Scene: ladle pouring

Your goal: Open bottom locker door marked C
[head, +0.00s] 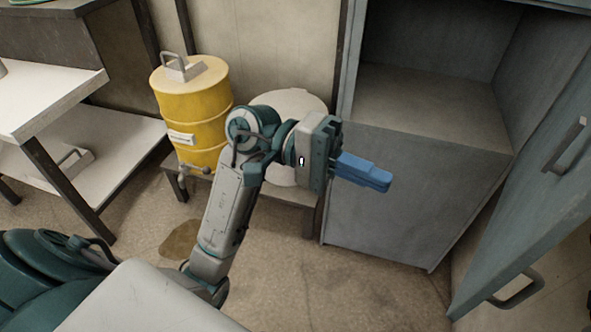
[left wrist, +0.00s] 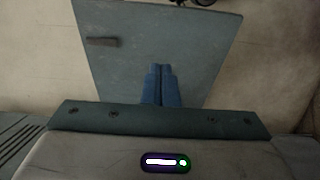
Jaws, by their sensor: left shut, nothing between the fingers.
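A grey-blue locker (head: 430,100) stands at the right in the head view, with an open upper compartment and a flat panel (head: 400,205) below its shelf. A grey-blue door (head: 530,215) stands swung out at the right edge, with a handle (head: 565,147) on its face and another at its lower edge. No letter C is readable. My left gripper (head: 384,181) is shut and empty, its blue fingers in front of the lower panel. In the left wrist view the shut fingers (left wrist: 161,72) point over a grey panel (left wrist: 190,45) with a small handle (left wrist: 103,42). My right gripper is not in view.
A yellow drum (head: 195,105) and a round white container (head: 290,103) stand on a low bench left of the locker. A white table (head: 45,95) is at the far left. The floor (head: 340,285) in front is clear, with a brown stain.

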